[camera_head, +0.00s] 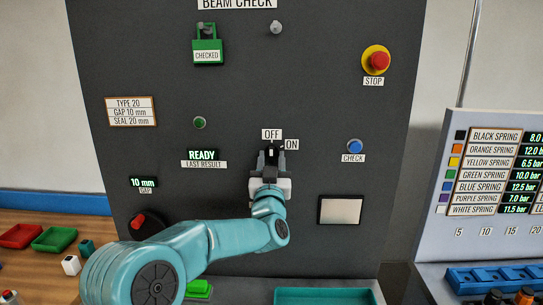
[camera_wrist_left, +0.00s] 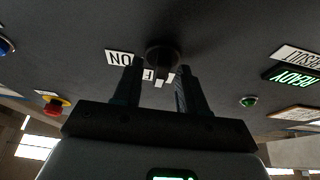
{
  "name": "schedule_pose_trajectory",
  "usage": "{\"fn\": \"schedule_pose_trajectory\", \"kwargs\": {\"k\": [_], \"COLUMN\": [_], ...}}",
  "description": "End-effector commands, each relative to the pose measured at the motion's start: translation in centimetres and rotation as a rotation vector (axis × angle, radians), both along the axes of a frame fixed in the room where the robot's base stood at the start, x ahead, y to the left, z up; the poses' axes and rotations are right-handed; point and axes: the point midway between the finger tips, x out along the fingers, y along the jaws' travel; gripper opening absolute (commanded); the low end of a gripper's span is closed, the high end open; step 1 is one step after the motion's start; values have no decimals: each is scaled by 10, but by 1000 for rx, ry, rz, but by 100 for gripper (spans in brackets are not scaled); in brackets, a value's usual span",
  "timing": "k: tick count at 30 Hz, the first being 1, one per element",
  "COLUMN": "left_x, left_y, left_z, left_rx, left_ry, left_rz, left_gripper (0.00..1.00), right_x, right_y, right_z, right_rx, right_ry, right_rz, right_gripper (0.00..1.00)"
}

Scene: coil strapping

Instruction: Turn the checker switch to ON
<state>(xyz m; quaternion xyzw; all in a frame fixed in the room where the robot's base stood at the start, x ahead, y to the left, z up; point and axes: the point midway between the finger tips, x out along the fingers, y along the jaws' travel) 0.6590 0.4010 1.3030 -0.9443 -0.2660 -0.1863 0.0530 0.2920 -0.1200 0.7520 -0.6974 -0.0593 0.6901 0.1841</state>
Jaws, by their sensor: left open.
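The checker switch is a dark round knob on the dark panel, under the OFF label (camera_head: 272,134) and left of the ON label (camera_head: 292,144). In the left wrist view the knob (camera_wrist_left: 162,57) shows upside down, and its pointer is toward the OFF label, which is partly hidden. My left gripper (camera_head: 270,158) is at the switch in the head view. In the left wrist view its two fingers (camera_wrist_left: 158,88) are open, one on each side of the knob. I cannot tell whether they touch it. My right gripper is not in view.
The blue CHECK button (camera_head: 354,146) is to the right, and the red STOP button (camera_head: 376,61) is above it. A READY display (camera_head: 202,154) and a green lamp (camera_head: 199,122) are to the left. A small pale screen (camera_head: 341,210) is at lower right.

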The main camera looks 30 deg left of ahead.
Motion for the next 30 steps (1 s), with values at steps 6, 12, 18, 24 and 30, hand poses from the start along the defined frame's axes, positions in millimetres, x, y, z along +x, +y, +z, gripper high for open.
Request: {"fn": "schedule_pose_trajectory", "kwargs": {"k": [6, 12, 18, 24, 30], "left_x": [1, 1, 1, 1, 0], "left_y": [1, 1, 1, 1, 2], "left_z": [1, 1, 1, -1, -2], "left_rx": [1, 1, 4, 44, 147], "left_ry": [-1, -1, 0, 23, 85], "left_rz": [0, 0, 0, 0, 0], "left_gripper": [42, 0, 0, 0, 0], "right_x": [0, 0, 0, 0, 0], "right_y": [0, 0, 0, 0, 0], "right_z": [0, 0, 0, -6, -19], "right_rx": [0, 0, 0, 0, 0], "right_ry": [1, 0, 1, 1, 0], "right_rz": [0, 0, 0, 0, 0], "right_gripper": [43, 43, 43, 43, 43]}}
